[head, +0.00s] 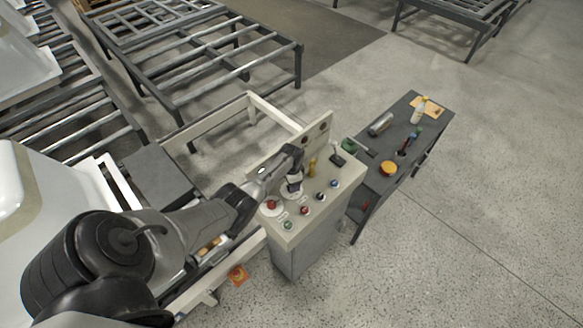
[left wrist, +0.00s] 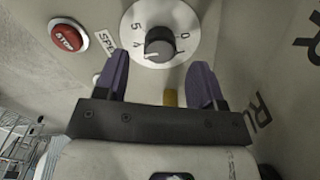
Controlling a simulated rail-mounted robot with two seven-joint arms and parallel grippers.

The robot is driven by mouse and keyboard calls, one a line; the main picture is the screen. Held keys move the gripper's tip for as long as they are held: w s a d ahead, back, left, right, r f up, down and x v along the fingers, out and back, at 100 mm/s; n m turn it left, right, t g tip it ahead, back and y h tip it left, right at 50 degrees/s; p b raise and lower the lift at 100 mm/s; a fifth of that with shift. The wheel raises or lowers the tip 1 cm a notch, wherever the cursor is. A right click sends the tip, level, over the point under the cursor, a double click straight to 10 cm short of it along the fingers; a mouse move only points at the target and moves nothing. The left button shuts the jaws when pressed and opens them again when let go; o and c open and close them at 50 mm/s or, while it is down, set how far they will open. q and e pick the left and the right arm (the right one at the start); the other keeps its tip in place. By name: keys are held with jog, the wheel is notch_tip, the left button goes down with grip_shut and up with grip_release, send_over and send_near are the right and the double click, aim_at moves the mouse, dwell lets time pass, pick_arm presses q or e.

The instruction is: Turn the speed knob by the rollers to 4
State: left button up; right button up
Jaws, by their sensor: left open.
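The speed knob (left wrist: 159,43) is a dark round knob on a white dial plate (left wrist: 143,18) with numerals 0, 1, 4 and 5 readable. A pale mark shows on the knob's lower left, roughly toward the 4; its exact setting is hard to tell. My left gripper (left wrist: 160,80) is open. Its two purple fingers stand apart left and right of the knob's line, with the knob visible between and beyond their tips, and no grip on it. In the head view my left gripper (head: 293,184) is over the control console (head: 311,232), hiding most of the dial. My right gripper is not in view.
A red STOP button (left wrist: 68,38) sits left of the dial; it also shows in the head view (head: 271,203). Several small coloured buttons line the console front. A dark side table (head: 400,172) with a bottle (head: 420,109) and orange disc (head: 388,168) stands right. Roller frames lie behind.

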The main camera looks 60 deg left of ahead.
pick_arm(q)
notch_tip(320, 180, up, 11)
jog(key=p, duration=0.1)
jog(key=shift+f, duration=0.15)
dwell(0.8)
